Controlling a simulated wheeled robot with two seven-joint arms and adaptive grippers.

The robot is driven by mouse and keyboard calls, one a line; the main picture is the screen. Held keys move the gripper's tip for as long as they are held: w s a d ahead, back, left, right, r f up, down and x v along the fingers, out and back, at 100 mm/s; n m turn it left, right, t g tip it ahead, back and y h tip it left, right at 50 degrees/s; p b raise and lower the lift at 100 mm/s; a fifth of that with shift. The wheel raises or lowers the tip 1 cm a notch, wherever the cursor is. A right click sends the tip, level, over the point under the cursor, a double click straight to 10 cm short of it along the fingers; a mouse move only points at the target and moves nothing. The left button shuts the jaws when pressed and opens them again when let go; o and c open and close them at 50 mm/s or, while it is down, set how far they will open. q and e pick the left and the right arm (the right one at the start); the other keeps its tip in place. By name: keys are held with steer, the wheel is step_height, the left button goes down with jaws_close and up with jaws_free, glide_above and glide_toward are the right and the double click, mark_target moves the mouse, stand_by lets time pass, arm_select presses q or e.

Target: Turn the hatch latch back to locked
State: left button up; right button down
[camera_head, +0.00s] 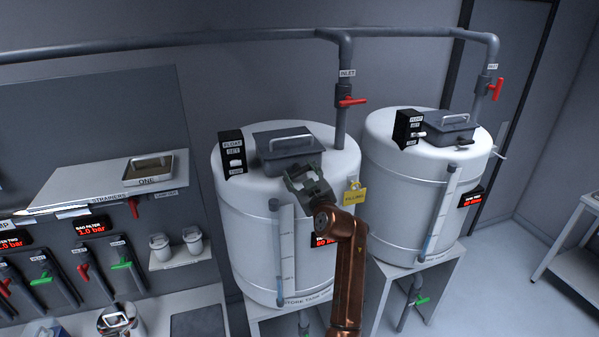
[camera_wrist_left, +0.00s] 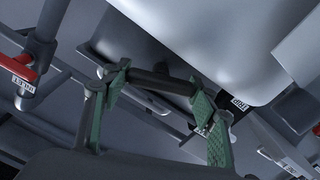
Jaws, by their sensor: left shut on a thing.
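The grey hatch (camera_head: 290,146) with a pale handle sits closed on top of the nearer white tank (camera_head: 262,215). My left gripper (camera_head: 298,178) is at the hatch's front edge, on the tank's rim. In the left wrist view, the green-padded fingers (camera_wrist_left: 162,100) stand on either side of a short dark bar (camera_wrist_left: 160,83), which appears to be the hatch latch. The gripper is shut on it. In the head view the latch is hidden behind the gripper, so its turn angle cannot be told. My right gripper is not in view.
A black float-set box (camera_head: 232,152) stands left of the hatch. A pipe with a red inlet valve (camera_head: 350,101) rises behind it. A yellow filling tag (camera_head: 354,194) hangs right of the gripper. A second tank (camera_head: 400,195) with its own hatch (camera_head: 445,128) stands to the right.

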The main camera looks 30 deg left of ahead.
arm_select(q)
steer(key=c, duration=0.4)
steer(key=shift+m, duration=1)
steer(key=shift+w+r+m, duration=0.1)
steer(key=shift+m, duration=0.9)
steer(key=o, duration=1.2)
steer(key=shift+d, duration=0.1)
steer(key=v, duration=0.7)
steer(key=shift+d, duration=0.15)
